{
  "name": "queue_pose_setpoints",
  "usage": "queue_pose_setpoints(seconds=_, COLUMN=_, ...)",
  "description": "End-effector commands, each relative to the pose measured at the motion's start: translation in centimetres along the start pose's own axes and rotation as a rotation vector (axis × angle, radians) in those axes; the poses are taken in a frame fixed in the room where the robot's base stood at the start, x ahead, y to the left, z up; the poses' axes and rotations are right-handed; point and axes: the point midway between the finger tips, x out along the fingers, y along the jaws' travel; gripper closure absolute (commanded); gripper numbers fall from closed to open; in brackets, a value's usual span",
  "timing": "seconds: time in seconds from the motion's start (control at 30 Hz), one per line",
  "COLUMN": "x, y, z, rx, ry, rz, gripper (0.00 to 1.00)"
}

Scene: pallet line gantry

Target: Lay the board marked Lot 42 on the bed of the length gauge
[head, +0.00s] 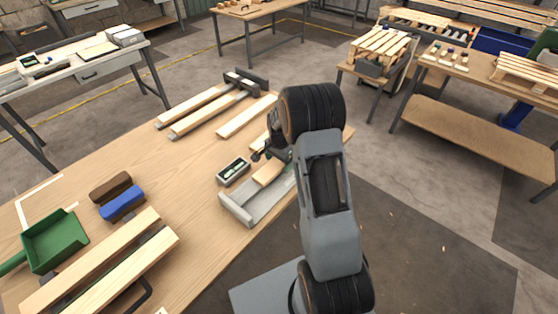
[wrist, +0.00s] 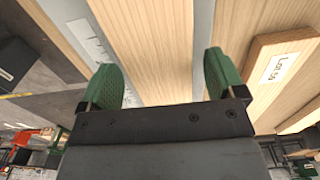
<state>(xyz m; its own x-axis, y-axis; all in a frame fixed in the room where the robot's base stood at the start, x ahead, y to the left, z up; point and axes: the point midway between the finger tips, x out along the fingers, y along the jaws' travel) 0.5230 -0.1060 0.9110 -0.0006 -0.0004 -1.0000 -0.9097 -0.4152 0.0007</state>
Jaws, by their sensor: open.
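The length gauge (head: 238,207) is a pale grey channel at the table's right edge. A light wooden board (head: 268,172) lies in its bed, partly hidden by my arm. In the wrist view this board (wrist: 160,45) runs between a grey strip with scale marks (wrist: 90,42) and another grey strip. No label shows on its visible part. My gripper (wrist: 162,80) is open, with one green fingertip on each side of the board; I cannot tell whether they touch it. In the head view the gripper (head: 274,148) is low over the gauge, mostly hidden.
Another board (wrist: 290,62) bears a label that seems to read Lot 59. More boards lie at the table's back (head: 200,112) and front left (head: 95,260). A small grey tray (head: 233,171) stands close beside the gauge. Brown and blue brushes (head: 122,203) and a green dustpan (head: 55,243) lie left.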

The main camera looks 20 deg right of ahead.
Motion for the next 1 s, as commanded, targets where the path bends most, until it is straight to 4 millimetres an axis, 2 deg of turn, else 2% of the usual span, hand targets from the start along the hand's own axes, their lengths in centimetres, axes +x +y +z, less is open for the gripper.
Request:
queue_pose_setpoints(seconds=0.17, x=-0.7, y=-0.1, z=0.0, rx=0.0, ry=0.001, rz=-0.002, gripper=0.11)
queue_pose_setpoints(seconds=0.27, x=-2.1, y=-0.1, z=-0.1, rx=0.0, ry=0.003, rz=-0.004, gripper=0.11)
queue_pose_setpoints(seconds=0.6, x=-8.5, y=-0.1, z=0.0, rx=0.0, ry=0.002, rz=-0.003, gripper=0.11)
queue_pose_setpoints(seconds=0.87, x=-11.6, y=0.0, z=0.0, rx=-0.002, ry=0.002, rz=-0.002, gripper=0.11)
queue_pose_setpoints(seconds=1.0, x=-13.9, y=0.6, z=1.4, rx=-0.073, ry=0.018, rz=-0.022, gripper=0.11)
